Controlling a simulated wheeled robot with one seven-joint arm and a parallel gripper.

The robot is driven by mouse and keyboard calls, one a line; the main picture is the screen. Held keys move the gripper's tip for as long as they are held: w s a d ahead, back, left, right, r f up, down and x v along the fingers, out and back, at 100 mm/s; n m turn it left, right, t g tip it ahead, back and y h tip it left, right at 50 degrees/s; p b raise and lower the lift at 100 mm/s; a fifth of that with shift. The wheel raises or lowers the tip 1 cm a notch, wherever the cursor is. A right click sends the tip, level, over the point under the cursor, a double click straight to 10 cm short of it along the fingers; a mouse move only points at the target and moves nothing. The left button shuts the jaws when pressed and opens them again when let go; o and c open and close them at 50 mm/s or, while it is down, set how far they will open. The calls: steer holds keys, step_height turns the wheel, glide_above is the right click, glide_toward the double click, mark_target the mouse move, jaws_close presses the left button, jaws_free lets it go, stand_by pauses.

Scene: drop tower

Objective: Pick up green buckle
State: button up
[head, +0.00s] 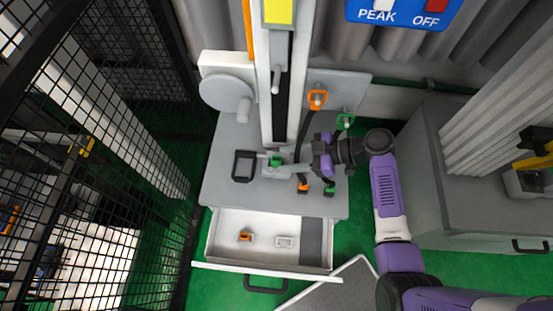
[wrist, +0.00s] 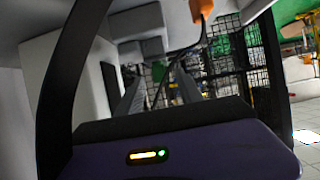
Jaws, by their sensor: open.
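A small green piece (head: 275,160), which looks like the green buckle, sits at the foot of the upright tower, on the grey fixture there. My gripper (head: 300,168) is just right of it, low over the grey table, pointing left and apart from the piece as far as I can tell. The gripper is open and looks empty. Its fingers (wrist: 157,92) reach away in the wrist view, where I cannot make out the green buckle. An orange buckle (head: 245,237) and a pale grey buckle (head: 284,242) lie in the open drawer.
A dark handle frame (head: 243,166) stands left of the green piece. An orange hook (head: 317,98) with a black cable and a green hook (head: 345,120) are behind. Orange (head: 303,188) and green (head: 329,191) ends sit at the table's front right. The open drawer (head: 212,240) juts forward.

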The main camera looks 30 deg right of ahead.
steer(key=shift+w+a+r, duration=0.1)
steer(key=shift+w+a, duration=0.25)
steer(key=shift+a, duration=0.2)
steer(key=shift+w+a+f+p, duration=0.25)
steer(key=shift+f+p, duration=0.05)
steer(key=shift+f, duration=0.05)
jaws_close()
